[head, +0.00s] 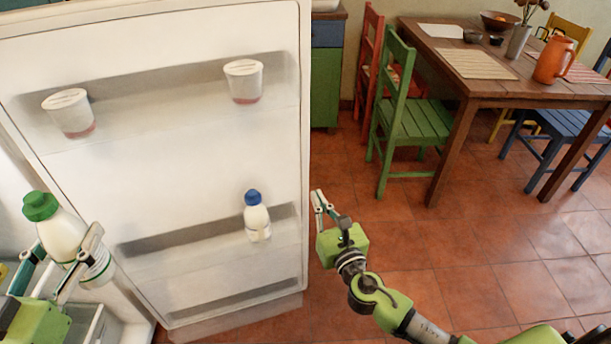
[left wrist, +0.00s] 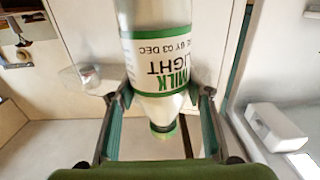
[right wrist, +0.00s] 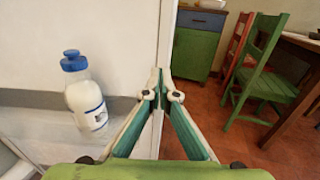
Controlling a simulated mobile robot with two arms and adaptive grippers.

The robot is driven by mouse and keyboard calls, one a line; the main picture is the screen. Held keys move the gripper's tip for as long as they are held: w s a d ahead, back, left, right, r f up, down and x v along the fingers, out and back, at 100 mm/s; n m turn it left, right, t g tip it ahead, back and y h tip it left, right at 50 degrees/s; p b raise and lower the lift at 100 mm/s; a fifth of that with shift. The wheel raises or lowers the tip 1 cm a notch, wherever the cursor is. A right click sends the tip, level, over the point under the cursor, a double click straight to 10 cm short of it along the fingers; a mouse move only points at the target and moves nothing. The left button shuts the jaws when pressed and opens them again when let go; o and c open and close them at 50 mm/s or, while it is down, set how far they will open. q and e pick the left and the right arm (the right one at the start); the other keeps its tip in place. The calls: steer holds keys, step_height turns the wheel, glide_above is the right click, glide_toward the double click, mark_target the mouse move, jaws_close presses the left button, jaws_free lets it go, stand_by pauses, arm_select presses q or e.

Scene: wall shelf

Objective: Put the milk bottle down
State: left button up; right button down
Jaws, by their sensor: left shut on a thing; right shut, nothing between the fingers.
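The milk bottle (head: 62,232) is white with a green cap and stands tilted in the head view, at the left in front of the open fridge. My left gripper (head: 72,264) is shut around its body. In the left wrist view the milk bottle (left wrist: 165,52) shows a green and white "MILK LIGHT" label between the fingers (left wrist: 160,98). Whether its base touches anything cannot be told. My right gripper (head: 322,198) is shut and empty beside the fridge door's free edge; its closed tips (right wrist: 160,92) are near that edge in the right wrist view.
The open fridge door (head: 180,165) has shelves with two white cups (head: 70,115) (head: 244,82) and a blue-capped bottle (head: 257,220). A green chair (head: 410,120) and a wooden table (head: 470,85) stand at the right. The tiled floor (head: 450,250) between is clear.

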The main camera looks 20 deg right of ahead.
mark_target(302, 168)
arm_select(q)
steer(key=shift+f+b, duration=0.2)
steer(key=shift+b, duration=0.1)
arm_select(e)
steer(key=w, duration=1)
steer(key=shift+a, duration=0.1)
steer(key=shift+s, duration=0.1)
